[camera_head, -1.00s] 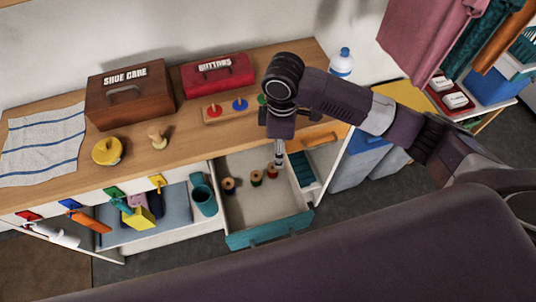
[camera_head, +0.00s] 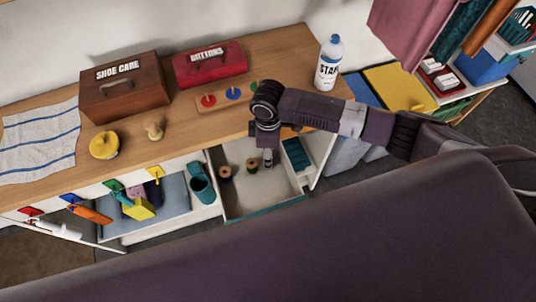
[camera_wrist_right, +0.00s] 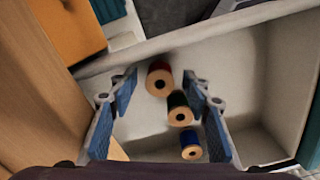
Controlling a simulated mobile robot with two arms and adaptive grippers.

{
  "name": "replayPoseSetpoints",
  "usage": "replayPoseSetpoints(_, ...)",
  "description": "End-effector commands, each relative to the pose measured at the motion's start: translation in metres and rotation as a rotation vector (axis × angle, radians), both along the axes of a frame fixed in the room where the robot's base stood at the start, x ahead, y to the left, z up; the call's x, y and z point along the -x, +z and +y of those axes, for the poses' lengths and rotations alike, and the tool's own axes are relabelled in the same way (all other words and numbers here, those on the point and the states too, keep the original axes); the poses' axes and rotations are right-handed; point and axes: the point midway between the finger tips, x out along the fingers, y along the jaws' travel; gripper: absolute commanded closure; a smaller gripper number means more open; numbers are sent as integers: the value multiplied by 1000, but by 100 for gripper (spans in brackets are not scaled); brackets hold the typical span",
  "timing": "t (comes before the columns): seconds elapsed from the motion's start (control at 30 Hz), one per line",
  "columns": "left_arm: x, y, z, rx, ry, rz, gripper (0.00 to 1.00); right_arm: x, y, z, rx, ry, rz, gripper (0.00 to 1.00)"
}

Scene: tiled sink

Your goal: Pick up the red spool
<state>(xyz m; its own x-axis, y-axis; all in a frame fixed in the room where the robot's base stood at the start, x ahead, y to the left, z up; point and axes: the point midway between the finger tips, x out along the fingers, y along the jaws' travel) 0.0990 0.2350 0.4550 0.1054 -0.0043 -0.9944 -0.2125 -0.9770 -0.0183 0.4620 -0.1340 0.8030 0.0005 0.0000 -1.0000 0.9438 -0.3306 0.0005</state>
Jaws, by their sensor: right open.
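The red spool (camera_wrist_right: 160,78) stands in the open drawer (camera_wrist_right: 215,55), farthest up in the right wrist view of a row of three spools. My right gripper (camera_wrist_right: 160,84) is open, with one blue-padded finger on each side of the red spool; I cannot tell whether they touch it. My left gripper is not in view.
The drawer walls surround the spools, with a divided teal compartment (camera_head: 298,155) to the right. An orange box (camera_wrist_right: 68,28) shows at upper left in the wrist view. The worktop (camera_head: 185,140) above holds boxes, a peg board and a bottle (camera_head: 329,65).

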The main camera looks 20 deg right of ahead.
Motion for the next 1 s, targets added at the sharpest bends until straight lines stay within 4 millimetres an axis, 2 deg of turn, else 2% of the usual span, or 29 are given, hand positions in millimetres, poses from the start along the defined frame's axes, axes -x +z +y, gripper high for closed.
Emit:
replayPoseSetpoints(0.13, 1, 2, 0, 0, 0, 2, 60, 1, -14, 0, 1, 0, 1, 56)
replayPoseSetpoints(0.37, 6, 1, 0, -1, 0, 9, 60, 0, -16, 0, 0, 0, 0, 56)
replayPoseSetpoints(0.7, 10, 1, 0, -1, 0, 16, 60, 0, -16, 0, 0, 0, 0, 91)
replayPoseSetpoints(1.0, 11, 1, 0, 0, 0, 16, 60, 0, -15, 0, 0, 0, -1, 93)
